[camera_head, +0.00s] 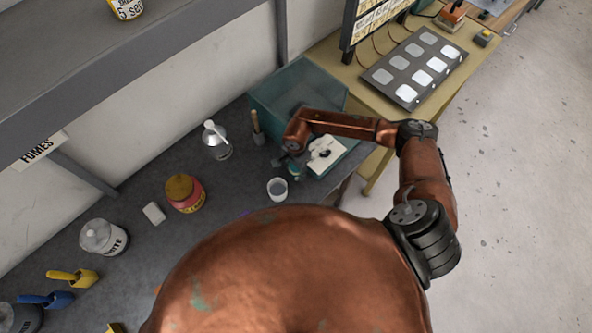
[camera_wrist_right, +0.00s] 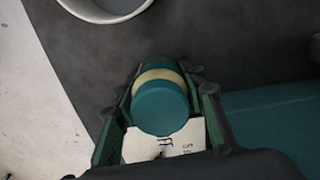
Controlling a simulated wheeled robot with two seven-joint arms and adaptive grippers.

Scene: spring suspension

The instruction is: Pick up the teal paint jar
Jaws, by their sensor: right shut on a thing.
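The teal paint jar (camera_wrist_right: 160,108) shows in the right wrist view as a short teal cylinder with a cream band. It sits between the green fingers of my right gripper (camera_wrist_right: 157,100), which is shut on it. There only a small teal bit of the jar (camera_head: 294,173) shows under the gripper. Whether the jar touches the bench is unclear. My left gripper is not in view.
A white cup (camera_head: 277,189) stands close to the jar. A squat yellow-lidded red jar (camera_head: 185,194), a white-capped bottle (camera_head: 216,141) and a grey-lidded jar (camera_head: 104,238) stand leftward.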

